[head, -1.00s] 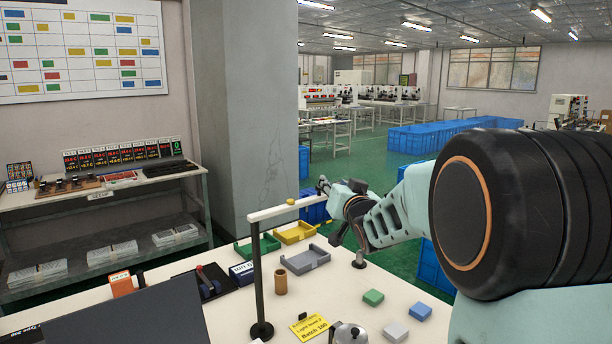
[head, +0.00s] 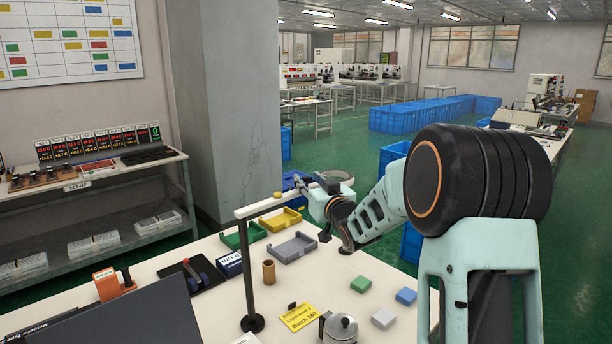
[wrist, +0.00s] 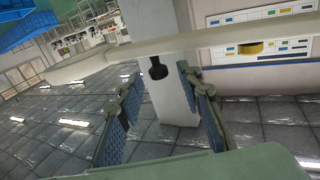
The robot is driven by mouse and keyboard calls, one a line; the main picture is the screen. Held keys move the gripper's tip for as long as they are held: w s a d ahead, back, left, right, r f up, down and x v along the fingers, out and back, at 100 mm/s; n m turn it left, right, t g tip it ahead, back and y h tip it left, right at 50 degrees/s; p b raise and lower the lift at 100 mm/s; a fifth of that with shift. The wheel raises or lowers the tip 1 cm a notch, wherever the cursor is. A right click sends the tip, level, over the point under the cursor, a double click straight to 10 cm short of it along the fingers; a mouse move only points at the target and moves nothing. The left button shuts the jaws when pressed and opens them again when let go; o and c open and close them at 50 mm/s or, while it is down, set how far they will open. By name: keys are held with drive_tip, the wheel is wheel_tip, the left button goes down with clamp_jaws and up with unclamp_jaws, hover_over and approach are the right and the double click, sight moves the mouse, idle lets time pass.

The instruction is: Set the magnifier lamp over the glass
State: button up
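The magnifier lamp has a dark post on a round base (head: 252,323) on the bench and a pale horizontal arm (head: 258,205). A grey ring-shaped head (head: 335,177) shows beyond my gripper (head: 306,187), at the arm's far end. In the wrist view, the lamp arm (wrist: 205,45) crosses the top of the picture. A black knob (wrist: 157,69) shows between the parted blue-padded fingers of my gripper (wrist: 157,82), with visible space to each finger. I cannot pick out the glass with certainty.
Green (head: 243,236) and grey (head: 291,247) trays lie behind a brown cup (head: 269,272). Coloured blocks (head: 361,285), a yellow card (head: 298,317) and a metal pot (head: 340,328) lie nearer. A dark laptop-like panel (head: 150,318) covers the front left.

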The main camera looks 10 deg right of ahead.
drive_tip(key=shift+w+a, duration=0.25)
drive_tip(key=shift+w, duration=1.05)
drive_tip(key=shift+c, duration=0.2)
clamp_jaws()
